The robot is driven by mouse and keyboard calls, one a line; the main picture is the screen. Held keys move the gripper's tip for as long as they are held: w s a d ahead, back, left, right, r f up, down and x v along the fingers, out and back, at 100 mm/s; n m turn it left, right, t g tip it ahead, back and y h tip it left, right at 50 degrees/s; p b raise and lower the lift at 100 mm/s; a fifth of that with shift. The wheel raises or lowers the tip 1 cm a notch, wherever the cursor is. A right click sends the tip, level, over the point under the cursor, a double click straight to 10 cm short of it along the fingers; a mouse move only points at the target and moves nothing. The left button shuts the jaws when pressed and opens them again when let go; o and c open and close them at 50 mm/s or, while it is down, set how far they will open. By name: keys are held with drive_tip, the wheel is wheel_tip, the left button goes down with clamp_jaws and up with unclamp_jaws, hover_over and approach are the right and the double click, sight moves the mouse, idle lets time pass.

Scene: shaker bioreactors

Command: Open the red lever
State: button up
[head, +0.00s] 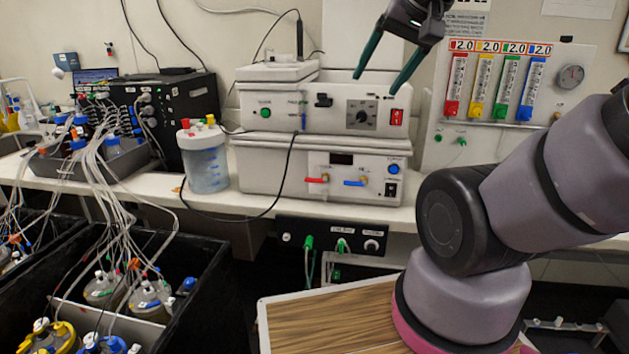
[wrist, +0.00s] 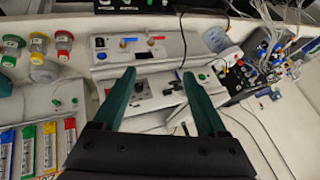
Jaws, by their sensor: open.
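The red lever (head: 317,180) is a small handle on a brass valve at the left of the lower white unit's front (head: 271,176). A similar blue lever (head: 355,183) sits to its right. In the wrist view, which looks upside down, the red lever (wrist: 156,38) is beyond the fingertips, with the blue lever (wrist: 128,40) to its left. My gripper (head: 375,84) is open and empty, with green fingers pointing down. In the head view it appears above and right of the red lever, over the upper unit's face. In the wrist view the fingers (wrist: 159,73) are apart, touching nothing visible.
The upper white unit (head: 325,108) with a dial stands on the lower one. A jar (head: 205,160) stands left on the bench. A black cable hangs in front of the units, left of the red lever. Coloured flowmeters (head: 500,85) are at right. Tubed bottles fill the lower left.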

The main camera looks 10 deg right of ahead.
drive_tip(key=shift+c, duration=0.3)
drive_tip(key=c, duration=0.5)
drive_tip(key=shift+w, duration=0.25)
drive_tip(key=c, duration=0.5)
drive_tip(key=w+f+g, duration=0.1)
drive_tip(key=w+f, duration=0.1)
drive_tip(key=w, duration=0.1)
drive_tip(key=w+a+f, duration=0.1)
drive_tip(key=w, duration=0.3)
drive_tip(key=w+f+g+h, duration=0.1)
drive_tip(key=w+f, duration=0.1)
drive_tip(key=w, duration=0.2)
drive_tip(key=shift+a+f+m+g, duration=0.3)
drive_tip(key=shift+a, duration=0.05)
clamp_jaws()
drive_tip(key=w+a+f+h, duration=0.2)
drive_tip(key=w+a+f, duration=0.4)
drive_tip(key=w+f, duration=0.4)
drive_tip(key=shift+w+a+f+g+h, duration=0.15)
drive_tip(key=shift+a+f+g+h, duration=0.15)
drive_tip(key=shift+a+g, duration=0.1)
